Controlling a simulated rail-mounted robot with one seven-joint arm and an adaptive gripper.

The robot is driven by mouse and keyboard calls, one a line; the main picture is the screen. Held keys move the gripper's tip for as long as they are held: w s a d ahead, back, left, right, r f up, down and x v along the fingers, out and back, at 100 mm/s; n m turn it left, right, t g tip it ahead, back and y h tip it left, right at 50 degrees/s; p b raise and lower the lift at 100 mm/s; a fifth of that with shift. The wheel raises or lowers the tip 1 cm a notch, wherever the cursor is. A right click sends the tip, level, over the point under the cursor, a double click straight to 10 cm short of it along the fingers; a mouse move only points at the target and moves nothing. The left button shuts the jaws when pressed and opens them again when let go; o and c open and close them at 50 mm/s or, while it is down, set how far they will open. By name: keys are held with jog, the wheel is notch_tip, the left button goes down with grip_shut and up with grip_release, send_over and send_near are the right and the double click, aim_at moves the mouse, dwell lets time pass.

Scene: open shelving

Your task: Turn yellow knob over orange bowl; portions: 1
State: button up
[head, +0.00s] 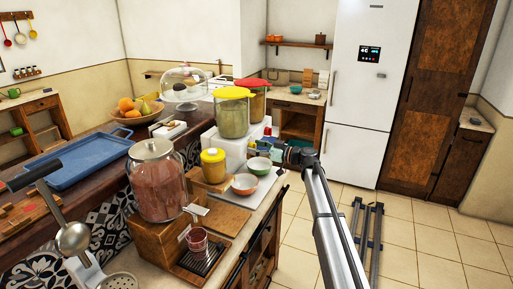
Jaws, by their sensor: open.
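A glass dispenser with a yellow lid (234,113) stands on a white block on the counter. A yellow knob cannot be made out on its front. An orange bowl with a pale inside (244,184) sits on the counter in front of the block. A green bowl (259,166) stands just behind it. My gripper (270,147) is open, beside the block's right end, above and behind the green bowl. Its fingers are small and partly merge with the dispensers' fronts, so contact cannot be told.
A red-lidded dispenser (254,99) stands behind the yellow-lidded one. A yellow jar (213,166) is left of the bowls. A large jar on a wooden stand (158,182) with a small glass (197,240) is nearer. Open floor (410,245) lies right of the counter.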

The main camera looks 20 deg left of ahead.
jog(key=c, duration=1.1)
jog(key=shift+f+b, duration=0.1)
jog(key=shift+b, duration=0.25)
jog(key=m+b, duration=0.3)
jog(key=m, duration=0.3)
jog(key=m+b, duration=0.3)
jog(key=m, duration=0.3)
jog(key=m+b, duration=0.2)
jog(key=m, duration=0.3)
jog(key=shift+w+m+b, duration=0.25)
jog(key=shift+m+b, duration=0.15)
